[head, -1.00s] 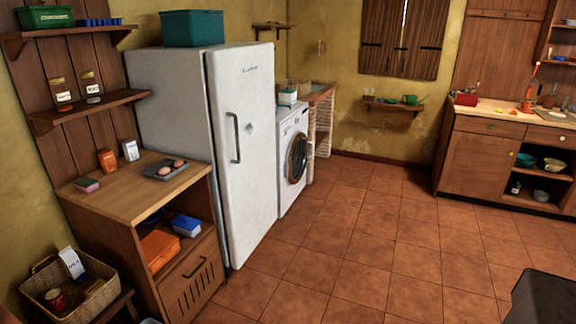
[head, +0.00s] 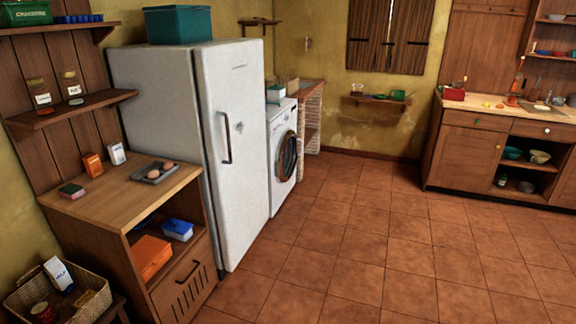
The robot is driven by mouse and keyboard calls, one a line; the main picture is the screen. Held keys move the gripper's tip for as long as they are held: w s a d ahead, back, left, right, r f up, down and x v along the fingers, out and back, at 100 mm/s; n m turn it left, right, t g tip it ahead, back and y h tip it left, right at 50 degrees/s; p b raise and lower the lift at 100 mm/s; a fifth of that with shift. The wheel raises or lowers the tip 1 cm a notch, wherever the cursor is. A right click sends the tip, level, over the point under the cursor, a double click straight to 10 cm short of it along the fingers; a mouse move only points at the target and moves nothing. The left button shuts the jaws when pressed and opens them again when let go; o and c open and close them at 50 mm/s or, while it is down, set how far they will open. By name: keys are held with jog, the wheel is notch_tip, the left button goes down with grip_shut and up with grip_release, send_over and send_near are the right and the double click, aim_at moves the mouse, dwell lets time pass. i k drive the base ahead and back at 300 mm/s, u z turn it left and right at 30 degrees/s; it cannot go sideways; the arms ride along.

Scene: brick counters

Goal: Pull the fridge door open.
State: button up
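The white fridge (head: 165,100) stands against the left wall. Its door (head: 248,170) faces right into the room and looks shut. A dark vertical handle (head: 226,138) sits on the door's left side, at about mid-height. My gripper is not in view, so its state and its distance from the handle do not show.
A wooden cabinet (head: 130,186) stands left of the fridge, with a tray and boxes on it. A washing machine (head: 283,155) stands just beyond the fridge. A green bin (head: 178,25) sits on top. The tiled floor (head: 350,240) before the door is clear.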

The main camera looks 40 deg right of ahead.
aim_at(229, 77)
jog(key=u, duration=0.15)
jog(key=k, duration=0.2)
jog(key=z, duration=1.2)
jog(key=k, duration=0.9)
jog(key=u, duration=0.2)
jog(key=i, duration=0.9)
jog(key=z, duration=0.05)
